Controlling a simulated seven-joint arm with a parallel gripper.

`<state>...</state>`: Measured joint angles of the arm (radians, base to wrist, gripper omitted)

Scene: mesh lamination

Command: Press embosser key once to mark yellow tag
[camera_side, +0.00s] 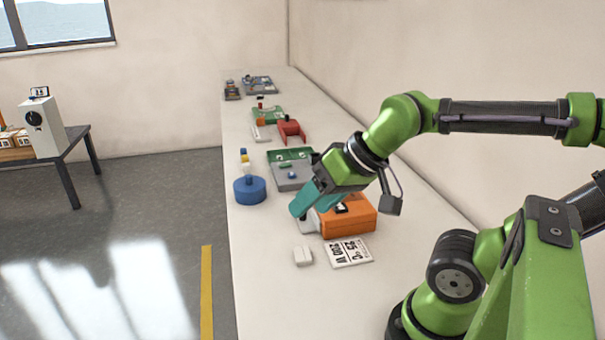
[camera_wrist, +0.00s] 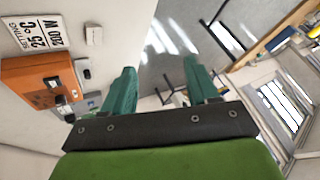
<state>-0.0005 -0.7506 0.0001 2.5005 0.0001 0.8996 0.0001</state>
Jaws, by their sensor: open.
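An orange machine (camera_side: 350,218) with a light grey end sits on the bench under my gripper (camera_side: 310,203). The machine also shows at the left of the wrist view (camera_wrist: 36,80), with black parts on its top and side. I cannot tell for certain which part is the embosser key. No yellow tag can be made out at the machine. My gripper's teal fingers are apart and empty in the wrist view (camera_wrist: 159,68). In the side view they hang tilted, above or beside the machine's grey end; whether they touch it is unclear.
A printed settings card (camera_side: 348,252) and a small white block (camera_side: 302,256) lie in front of the machine. A blue round piece (camera_side: 250,190) and a grey-green unit (camera_side: 292,174) stand behind it. A red piece (camera_side: 291,130) is farther back. The near bench is mostly clear.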

